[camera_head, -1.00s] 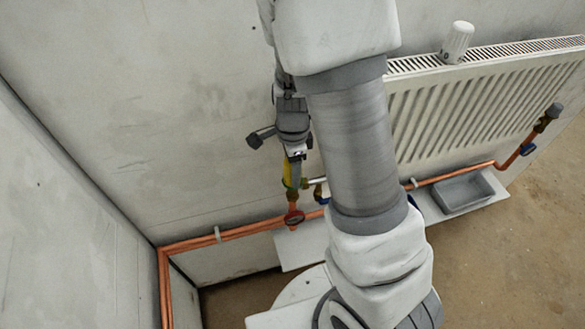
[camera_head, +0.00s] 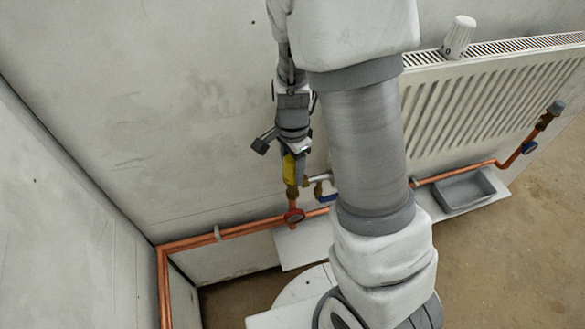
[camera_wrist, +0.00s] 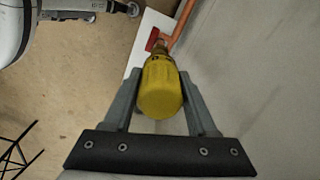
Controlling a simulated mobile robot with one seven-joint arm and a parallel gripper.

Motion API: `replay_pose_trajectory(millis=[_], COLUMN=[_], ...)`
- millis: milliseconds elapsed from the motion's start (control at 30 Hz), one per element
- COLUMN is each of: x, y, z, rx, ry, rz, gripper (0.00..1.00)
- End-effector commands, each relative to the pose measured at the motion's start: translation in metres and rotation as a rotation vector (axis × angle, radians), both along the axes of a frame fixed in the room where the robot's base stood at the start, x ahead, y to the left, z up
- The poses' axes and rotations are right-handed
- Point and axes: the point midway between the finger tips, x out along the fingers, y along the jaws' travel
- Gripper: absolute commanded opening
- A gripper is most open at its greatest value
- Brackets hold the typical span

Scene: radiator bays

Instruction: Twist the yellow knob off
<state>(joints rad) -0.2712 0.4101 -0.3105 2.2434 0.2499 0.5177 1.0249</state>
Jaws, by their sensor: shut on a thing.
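The yellow knob (camera_wrist: 160,88) is upright on the brass valve at the left end of the radiator's pipework. In the head view the knob (camera_head: 289,170) shows just under my gripper (camera_head: 293,155), partly hidden by it. In the wrist view my gripper (camera_wrist: 158,95) has one finger on each side of the knob and is shut on it. The copper pipe and a red handle (camera_wrist: 153,38) show beyond the knob.
A white radiator (camera_head: 490,95) hangs on the wall, with a white thermostatic head (camera_head: 459,37) on top. Copper pipe (camera_head: 235,232) runs low along the wall. A grey tray (camera_head: 464,190) stands on a white board (camera_head: 300,245). A blue handle (camera_head: 328,197) is close to the knob.

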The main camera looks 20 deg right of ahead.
Motion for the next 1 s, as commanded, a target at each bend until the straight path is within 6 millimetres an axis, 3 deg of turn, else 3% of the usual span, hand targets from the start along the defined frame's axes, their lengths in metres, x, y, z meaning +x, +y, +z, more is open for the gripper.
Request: replay_pose_trajectory(millis=[300, 500, 1000], x=[-0.0016, -0.0022, -0.0024], y=[-0.0009, -0.0008, -0.0009], z=[-0.0052, -0.004, 0.0002], rx=[-0.001, -0.001, -0.001], ry=[0.003, 0.006, 0.007], rz=[0.467, 0.685, 0.719], gripper=[0.0, 0.0, 0.0])
